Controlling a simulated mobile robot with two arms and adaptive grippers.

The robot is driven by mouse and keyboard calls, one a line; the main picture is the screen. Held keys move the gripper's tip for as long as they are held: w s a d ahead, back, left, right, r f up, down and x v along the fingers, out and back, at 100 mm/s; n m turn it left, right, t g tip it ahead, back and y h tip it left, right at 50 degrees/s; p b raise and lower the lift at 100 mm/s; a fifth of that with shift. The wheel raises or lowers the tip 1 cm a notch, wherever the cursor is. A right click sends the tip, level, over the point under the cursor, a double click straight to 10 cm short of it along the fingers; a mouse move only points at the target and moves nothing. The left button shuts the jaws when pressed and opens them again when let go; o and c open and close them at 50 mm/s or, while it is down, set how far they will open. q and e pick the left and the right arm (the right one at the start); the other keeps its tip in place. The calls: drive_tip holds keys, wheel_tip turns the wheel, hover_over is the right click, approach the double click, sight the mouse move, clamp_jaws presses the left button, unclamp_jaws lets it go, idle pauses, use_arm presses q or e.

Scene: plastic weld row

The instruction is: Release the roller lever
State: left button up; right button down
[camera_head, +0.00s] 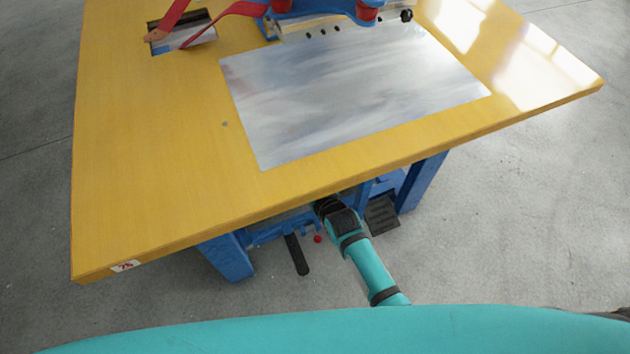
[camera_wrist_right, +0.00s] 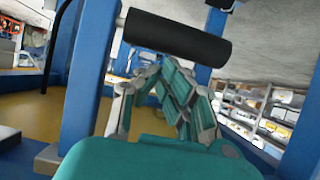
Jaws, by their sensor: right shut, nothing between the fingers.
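A black roller (camera_wrist_right: 175,37) lies across the upper part of the right wrist view, between blue frame parts. My right gripper (camera_wrist_right: 172,80) is shut and empty, its teal and grey fingers close below the roller in the picture. I cannot tell whether they touch it. In the head view my right arm reaches under the front edge of the yellow table, and the fingers are hidden there. A black handle (camera_head: 296,254) hangs under the table left of my arm, with a small red knob (camera_head: 318,239) beside it. I cannot tell whether this handle is the roller. My left gripper is out of view.
The yellow table (camera_head: 150,190) bears a metal plate (camera_head: 340,95) and stands on blue legs (camera_head: 228,257). A black pedal (camera_head: 382,214) is right of my arm below. A blue post (camera_wrist_right: 88,75) stands left of the fingers. The grey floor in front is clear.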

drive_tip(key=v, duration=1)
drive_tip(key=shift+s+r, duration=0.15)
drive_tip(key=shift+s, duration=0.15)
drive_tip(key=shift+d, duration=0.1)
